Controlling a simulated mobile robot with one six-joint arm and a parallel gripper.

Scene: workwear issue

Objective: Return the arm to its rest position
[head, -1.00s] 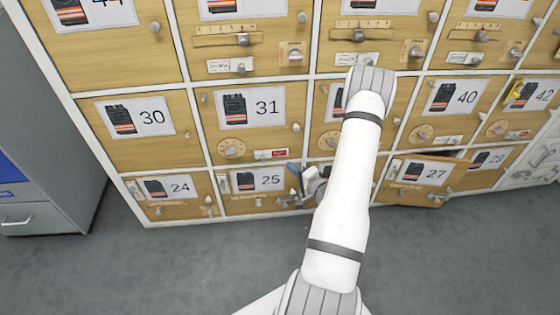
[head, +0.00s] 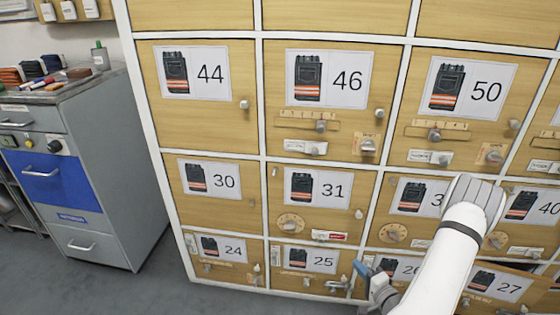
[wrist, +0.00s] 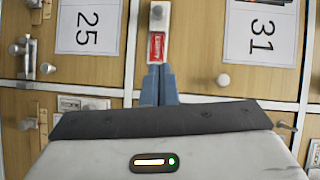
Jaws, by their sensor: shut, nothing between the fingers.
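My gripper (head: 362,270) shows in the head view as blue fingers at the lower right, in front of the bottom locker row between the doors marked 25 (head: 325,257) and 26. The white arm reaches in from the lower right and hides part of the doors behind it. In the wrist view the two blue-grey fingers of my gripper (wrist: 160,85) are together, with nothing between them. They point toward the locker fronts, near a red-and-white label plate (wrist: 157,46) between the 25 and 31 cards. I cannot tell whether the tips touch the front.
The wooden locker wall (head: 264,135) carries knobs, dials and latches that stick out. Door 27 (head: 497,287) looks slightly ajar. A grey cabinet with a blue drawer (head: 45,183) stands at the left. Grey floor (head: 130,290) is clear in front.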

